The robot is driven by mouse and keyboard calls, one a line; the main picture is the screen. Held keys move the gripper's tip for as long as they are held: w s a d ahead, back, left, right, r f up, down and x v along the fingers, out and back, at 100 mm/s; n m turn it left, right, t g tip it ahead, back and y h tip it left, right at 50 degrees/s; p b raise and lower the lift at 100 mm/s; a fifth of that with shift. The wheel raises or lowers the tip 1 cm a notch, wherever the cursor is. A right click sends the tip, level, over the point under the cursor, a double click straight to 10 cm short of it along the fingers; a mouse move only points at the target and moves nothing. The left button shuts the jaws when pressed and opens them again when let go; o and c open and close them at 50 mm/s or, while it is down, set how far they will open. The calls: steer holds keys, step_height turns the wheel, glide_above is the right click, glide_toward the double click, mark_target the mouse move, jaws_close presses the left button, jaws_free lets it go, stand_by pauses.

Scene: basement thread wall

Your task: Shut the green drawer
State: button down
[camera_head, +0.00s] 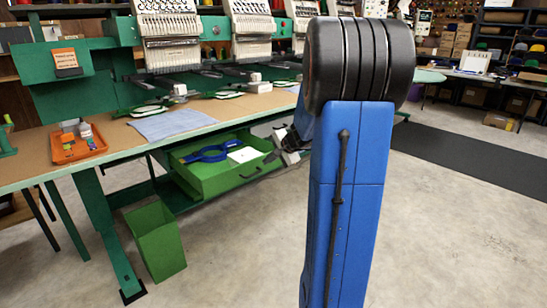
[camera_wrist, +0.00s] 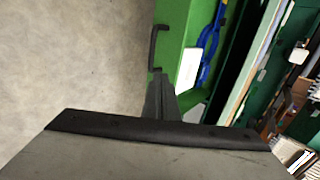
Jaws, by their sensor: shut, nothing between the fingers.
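The green drawer (camera_head: 215,185) stands pulled out under the long table in the head view. A blue hoop-like object (camera_head: 207,153) and a white sheet (camera_head: 243,155) lie inside it. A dark handle (camera_head: 250,174) is on its front. In the wrist view the green drawer front (camera_wrist: 172,35), the handle (camera_wrist: 154,46) and the blue object (camera_wrist: 208,45) show beyond my gripper (camera_wrist: 160,82). My gripper is shut and empty, close to the drawer front beside the handle. I cannot tell whether it touches. In the head view my gripper (camera_head: 277,154) is partly hidden behind my blue arm.
A green bin (camera_head: 155,240) stands on the floor left of the drawer. The table (camera_head: 120,139) holds an orange tray (camera_head: 78,146), a blue cloth (camera_head: 173,124) and embroidery machines (camera_head: 170,30). Open concrete floor lies in front, with a dark mat (camera_head: 470,164) at the right.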

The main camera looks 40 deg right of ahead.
mark_target(254, 162)
steer(key=shift+w+a+f, duration=0.1)
steer(key=shift+w+f, duration=0.25)
steer(key=shift+w, duration=0.65)
steer(key=shift+w+f, duration=0.3)
steer(key=shift+w, duration=0.75)
steer(key=shift+w+a+f, duration=0.1)
steer(key=shift+w+f, duration=0.25)
steer(key=shift+w, duration=0.65)
steer(key=w, duration=1.8)
steer(key=w+a, duration=0.1)
steer(key=w, duration=0.8)
steer(key=shift+w, duration=0.1)
